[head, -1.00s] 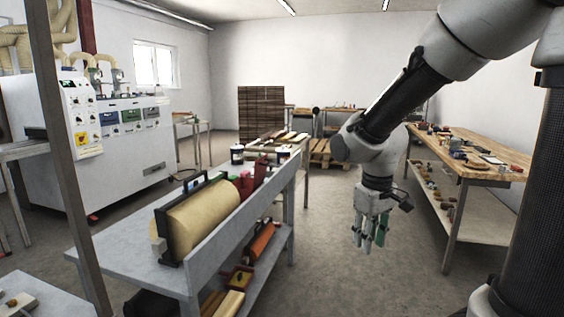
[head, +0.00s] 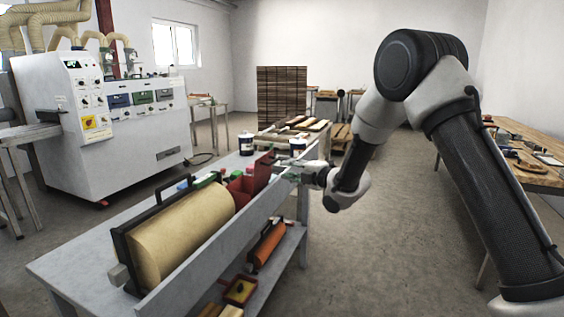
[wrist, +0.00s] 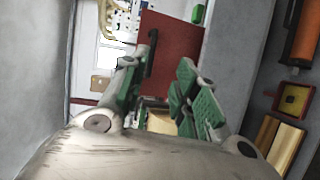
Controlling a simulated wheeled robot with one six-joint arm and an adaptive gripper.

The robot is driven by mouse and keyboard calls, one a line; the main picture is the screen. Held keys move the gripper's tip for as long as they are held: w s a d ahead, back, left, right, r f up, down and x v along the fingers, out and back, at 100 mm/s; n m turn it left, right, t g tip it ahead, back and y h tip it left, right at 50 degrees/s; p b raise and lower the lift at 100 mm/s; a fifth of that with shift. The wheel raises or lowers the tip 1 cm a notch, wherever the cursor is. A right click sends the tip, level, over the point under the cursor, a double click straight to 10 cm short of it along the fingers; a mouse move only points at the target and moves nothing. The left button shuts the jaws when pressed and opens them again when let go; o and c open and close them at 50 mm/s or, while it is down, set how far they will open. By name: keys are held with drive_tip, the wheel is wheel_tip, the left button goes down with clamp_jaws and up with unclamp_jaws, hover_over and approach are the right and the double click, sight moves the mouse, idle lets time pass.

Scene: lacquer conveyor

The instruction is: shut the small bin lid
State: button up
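The small red bin (head: 241,190) stands on the grey bench, behind the large tan roll. Its red lid (head: 263,171) appears to stand up at the bin's right side, so the bin looks open. My gripper (head: 290,173) is just right of the lid, above the bench's raised edge. In the wrist view a flat dark red panel (wrist: 168,48), apparently the lid, lies beyond my gripper (wrist: 160,85). The green-padded fingers are apart with nothing held between them. I cannot tell whether a finger touches the lid.
The tan roll (head: 185,235) in its black frame fills the bench's near end. The grey side board (head: 215,250) runs along the bench. An orange roll (head: 267,246) and small tray (head: 240,291) are below.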

drive_tip(key=w+a+n, duration=0.1)
drive_tip(key=w+a, duration=0.4)
drive_tip(key=a, duration=0.1)
drive_tip(key=shift+r+y, duration=0.2)
drive_tip(key=shift+y, duration=0.1)
clamp_jaws()
